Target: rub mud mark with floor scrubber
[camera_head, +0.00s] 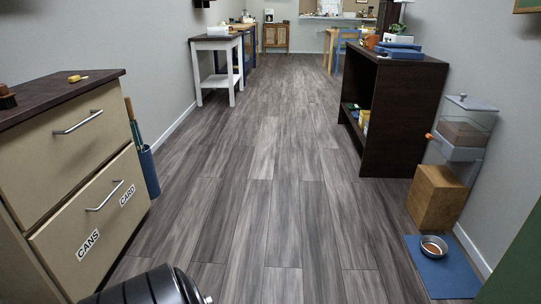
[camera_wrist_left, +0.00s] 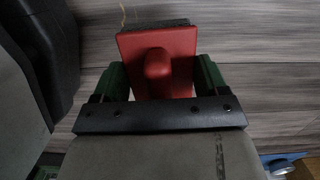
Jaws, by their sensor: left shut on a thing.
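The floor scrubber (camera_wrist_left: 182,43) shows in the left wrist view as a red block with a rounded red grip and a dark bristle edge along its far side. My left gripper (camera_wrist_left: 158,78) has its green fingers on both sides of the scrubber and is shut on it. Grey wood-plank floor lies behind the scrubber; I cannot tell whether the bristles touch it. I cannot make out a mud mark in either view. My left gripper does not show in the head view. My right gripper is in neither view.
A drawer cabinet (camera_head: 75,165) stands at left, with a blue bin (camera_head: 149,170) beside it. A dark shelf unit (camera_head: 401,115), wooden box (camera_head: 436,197) and blue mat (camera_head: 424,276) with a bowl (camera_head: 434,246) are at right. The floor (camera_head: 270,160) between is clear.

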